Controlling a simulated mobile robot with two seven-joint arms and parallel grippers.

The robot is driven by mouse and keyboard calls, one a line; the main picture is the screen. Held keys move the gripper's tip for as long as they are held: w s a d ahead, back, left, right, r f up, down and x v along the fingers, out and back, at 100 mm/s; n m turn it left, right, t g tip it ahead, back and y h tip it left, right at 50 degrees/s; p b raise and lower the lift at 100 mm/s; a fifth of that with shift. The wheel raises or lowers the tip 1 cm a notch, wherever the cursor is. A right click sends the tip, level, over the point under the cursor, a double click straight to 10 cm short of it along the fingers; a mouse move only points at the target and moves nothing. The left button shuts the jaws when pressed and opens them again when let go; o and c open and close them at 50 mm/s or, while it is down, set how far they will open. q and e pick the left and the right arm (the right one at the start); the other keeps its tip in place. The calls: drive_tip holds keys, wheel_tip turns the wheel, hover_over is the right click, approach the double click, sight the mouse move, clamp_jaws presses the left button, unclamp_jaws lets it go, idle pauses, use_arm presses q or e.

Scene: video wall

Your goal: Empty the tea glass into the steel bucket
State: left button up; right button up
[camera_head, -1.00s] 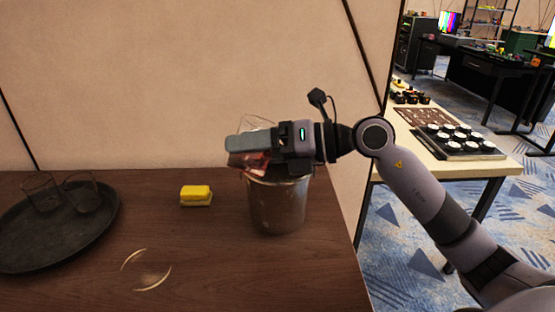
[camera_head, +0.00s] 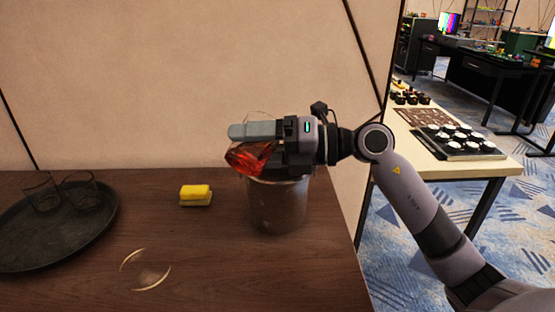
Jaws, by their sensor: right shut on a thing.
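My right gripper (camera_head: 252,132) is shut on the tea glass (camera_head: 252,156) and holds it above the steel bucket (camera_head: 277,210). The glass is clear and tilted, with red tea showing at its lower left, below the grey finger. Its clear outline also shows above the finger. The gripper hides part of the glass and much of the bucket's rim. I cannot tell whether any tea is falling. The bucket stands upright near the table's right end. My left gripper is not in view.
A dark round tray (camera_head: 88,236) with two clear glasses (camera_head: 40,194) stands at the left. A yellow sponge (camera_head: 195,195) lies left of the bucket. A clear saucer-like disc (camera_head: 145,270) lies in front on the brown table (camera_head: 220,265). A wall stands behind.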

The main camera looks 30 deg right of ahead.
drive_tip(key=shift+w+d+f+m+y+b, duration=0.1)
drive_tip(key=shift+f+m+y+b, duration=0.2)
drive_tip(key=shift+m+b, duration=0.45)
drive_tip(key=shift+w+d+r+m+y, duration=0.4)
drive_tip(key=shift+w+d+r+m, duration=0.1)
drive_tip(key=shift+d+m, duration=0.3)
idle(0.4)
drive_tip(key=shift+a+r+m+p, duration=0.1)
drive_tip(key=shift+a+m+p, duration=0.15)
drive_tip(key=shift+m+p, duration=0.15)
drive_tip(key=shift+r+m+t+p, duration=0.1)
drive_tip(key=shift+m+t+p, duration=0.2)
drive_tip(key=shift+t, duration=0.2)
drive_tip(key=shift+d+r+p, duration=0.1)
drive_tip(key=shift+p, duration=0.2)
drive_tip(key=shift+w+d+r+m+t+p, duration=0.15)
drive_tip(key=shift+r+m+p, duration=0.1)
drive_tip(key=shift+m+p, duration=0.3)
drive_tip(key=shift+d+r+m+t+p, duration=0.1)
drive_tip(key=shift+r+m+t+p, duration=0.15)
drive_tip(key=shift+p, duration=0.35)
drive_tip(key=shift+m+y+p, duration=0.3)
drive_tip(key=shift+m, duration=0.15)
